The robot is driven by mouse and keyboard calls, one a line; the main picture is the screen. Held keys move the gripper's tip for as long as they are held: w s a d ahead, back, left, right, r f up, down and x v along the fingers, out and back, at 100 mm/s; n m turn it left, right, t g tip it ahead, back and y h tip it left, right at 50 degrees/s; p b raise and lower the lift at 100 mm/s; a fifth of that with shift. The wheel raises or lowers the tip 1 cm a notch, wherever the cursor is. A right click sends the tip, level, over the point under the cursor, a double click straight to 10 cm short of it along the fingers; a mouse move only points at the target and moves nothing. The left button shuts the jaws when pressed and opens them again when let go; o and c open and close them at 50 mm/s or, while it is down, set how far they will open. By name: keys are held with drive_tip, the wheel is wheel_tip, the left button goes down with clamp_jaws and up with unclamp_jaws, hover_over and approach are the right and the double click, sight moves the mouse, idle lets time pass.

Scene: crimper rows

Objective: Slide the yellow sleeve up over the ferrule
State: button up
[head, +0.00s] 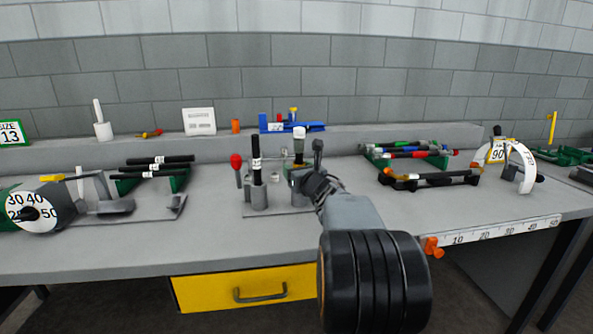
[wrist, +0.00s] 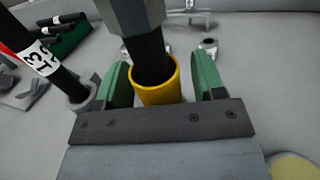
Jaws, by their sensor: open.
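The yellow sleeve (wrist: 157,94) sits loosely around a black hose (wrist: 148,58) in the wrist view, its open rim showing. The grey faceted ferrule (wrist: 137,14) is on the hose above the sleeve, with bare black hose between them. My gripper (wrist: 163,74) is open, one green finger on each side of the sleeve. A gap shows at the right finger; the left finger is very close to the sleeve, and I cannot tell whether it touches. In the head view my gripper (head: 312,186) is at the middle stand, and the sleeve is hidden there.
A labelled black hose (wrist: 42,60) stands upright in a grey holder close to the left finger; it also shows in the head view (head: 256,160). A red-topped post (head: 237,168) stands beside it. Bench space right of my gripper is clear up to the black rack (head: 430,181).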

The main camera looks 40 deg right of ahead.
drive_tip(key=shift+w, duration=0.3)
